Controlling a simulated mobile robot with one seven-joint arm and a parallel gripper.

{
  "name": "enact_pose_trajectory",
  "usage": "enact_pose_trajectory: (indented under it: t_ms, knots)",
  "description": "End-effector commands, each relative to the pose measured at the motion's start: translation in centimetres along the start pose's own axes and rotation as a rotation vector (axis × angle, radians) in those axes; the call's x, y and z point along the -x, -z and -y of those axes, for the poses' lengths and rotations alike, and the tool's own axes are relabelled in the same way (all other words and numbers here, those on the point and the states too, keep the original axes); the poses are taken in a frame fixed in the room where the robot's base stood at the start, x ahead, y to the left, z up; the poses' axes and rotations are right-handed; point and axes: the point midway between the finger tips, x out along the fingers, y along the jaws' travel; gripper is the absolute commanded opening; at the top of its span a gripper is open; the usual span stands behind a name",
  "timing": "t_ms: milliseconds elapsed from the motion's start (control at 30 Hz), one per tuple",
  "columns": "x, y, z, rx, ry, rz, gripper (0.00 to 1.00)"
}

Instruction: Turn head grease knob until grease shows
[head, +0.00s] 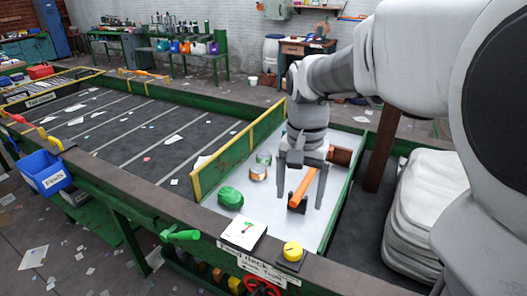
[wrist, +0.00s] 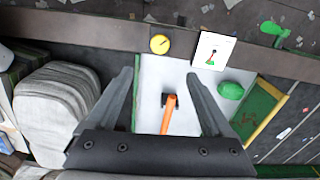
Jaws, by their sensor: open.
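A round yellow knob (head: 292,251) sits on a dark base on the near rim of the belt frame. It also shows in the wrist view (wrist: 160,44), with a thin dark mark on its face. No other part is clearly a grease knob, and I cannot make out any grease. In the wrist view my fingers (wrist: 160,73) point toward the knob.
An orange-handled tool (wrist: 170,108), a green lump (head: 230,197) and cans (head: 258,172) lie in the tray. A green handle (head: 180,235) and a red wheel (head: 262,287) stick out along the near side. White sacks (head: 425,205) are piled at right.

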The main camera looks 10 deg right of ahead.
Motion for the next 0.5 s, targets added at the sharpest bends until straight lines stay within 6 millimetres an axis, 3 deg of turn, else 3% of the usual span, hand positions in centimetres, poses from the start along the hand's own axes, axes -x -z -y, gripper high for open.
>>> enact_pose_trajectory:
  t_ms: [167, 500]
  knots:
    - [0.12, 0.01, -0.04, 0.274, -0.001, 0.001, 0.86]
    - [0.25, -0.01, -0.05, 0.983, 0.0, 0.002, 0.86]
